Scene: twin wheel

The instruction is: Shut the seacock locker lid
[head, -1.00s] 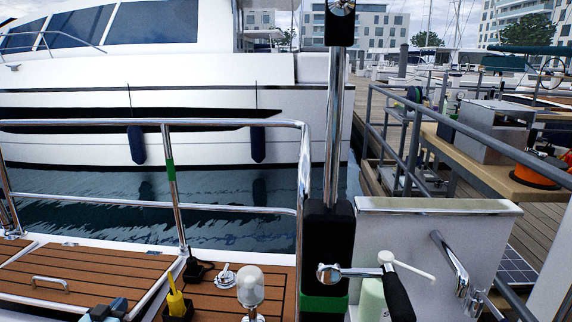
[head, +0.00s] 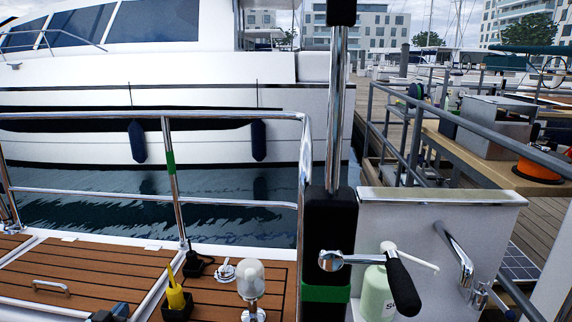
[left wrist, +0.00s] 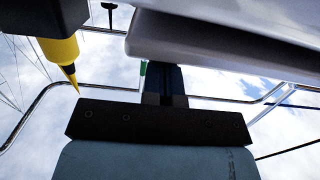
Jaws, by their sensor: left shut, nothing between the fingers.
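A teak-planked deck panel with a metal handle (head: 50,287) lies at the lower left in the head view. It looks flat, and I cannot tell whether it is the seacock locker lid. My left gripper (head: 112,312) shows only partly at the bottom edge, right of the handle. In the left wrist view my left gripper (left wrist: 165,85) is shut and empty, its blue fingers near a pale slab (left wrist: 230,50) that I cannot identify. The slab hides part of that view. My right gripper is in neither view.
A yellow-tipped tool (head: 176,293) stands in a dark holder right of my left gripper, and shows in the wrist view (left wrist: 62,52). A clear-domed lamp (head: 250,280) stands on the deck. Steel rails (head: 150,115) enclose the deck. A black-gripped lever (head: 403,290) and green bottle (head: 376,292) are right.

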